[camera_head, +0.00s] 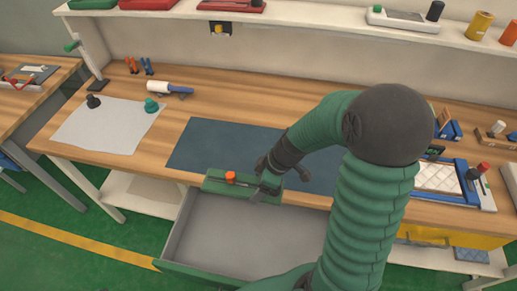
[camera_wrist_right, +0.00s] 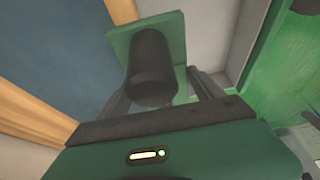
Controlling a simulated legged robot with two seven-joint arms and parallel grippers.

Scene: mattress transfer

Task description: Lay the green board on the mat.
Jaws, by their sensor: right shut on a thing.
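The green board (camera_head: 215,184) is a flat rectangle with an orange knob and a dark bar on top. It is at the table's front edge, over the back of the open drawer. My right gripper (camera_head: 264,189) is shut on the board at its right part. In the right wrist view, the board (camera_wrist_right: 119,44) shows beyond a dark cylinder between my fingers (camera_wrist_right: 158,92). The dark blue mat (camera_head: 210,140) lies flat on the table just behind the board; my arm hides part of it. The board is apart from the mat's middle. My left gripper is not in view.
The open grey drawer (camera_head: 225,235) lies below the board. A grey-white sheet (camera_head: 108,127) with two small knobbed things is on the left. A white-and-blue tool (camera_head: 168,88) lies behind. A blue-framed tray (camera_head: 437,178) stands right of the mat. The mat's visible part is clear.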

